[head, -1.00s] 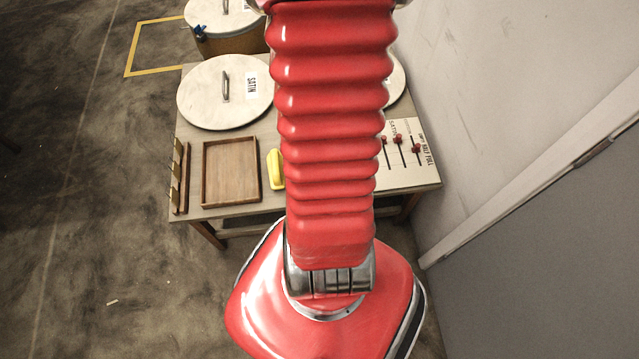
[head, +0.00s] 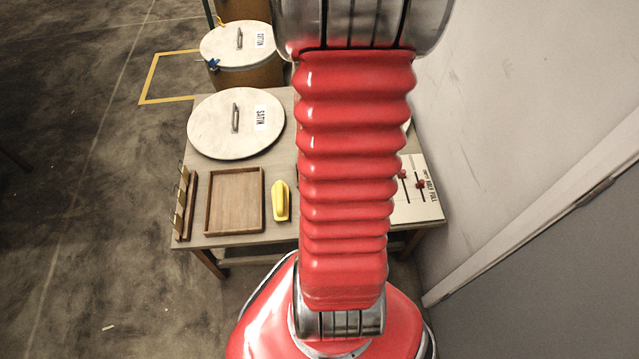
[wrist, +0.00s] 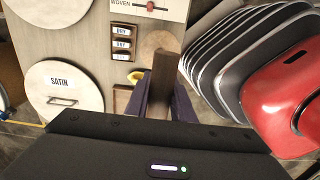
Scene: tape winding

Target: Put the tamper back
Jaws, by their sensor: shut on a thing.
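My gripper (wrist: 167,100) is shut on a brown wooden piece (wrist: 164,75), which looks like the tamper's handle, in the wrist view. The piece sticks out beyond the dark fingers, over the table (wrist: 98,60). A pale round wooden disc (wrist: 158,42) shows just past its end. I cannot tell whether the disc is part of the tamper or lies on the table. In the head view my red arm hides the gripper and the tamper.
The table holds a shallow wooden tray (head: 208,202), a yellow object (head: 280,201), a wooden rack (head: 184,206), a slider panel (head: 419,190) and a round SATIN lid (head: 236,124). Another lidded drum (head: 240,47) stands behind. A wall (head: 530,90) rises at right. Floor at left is open.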

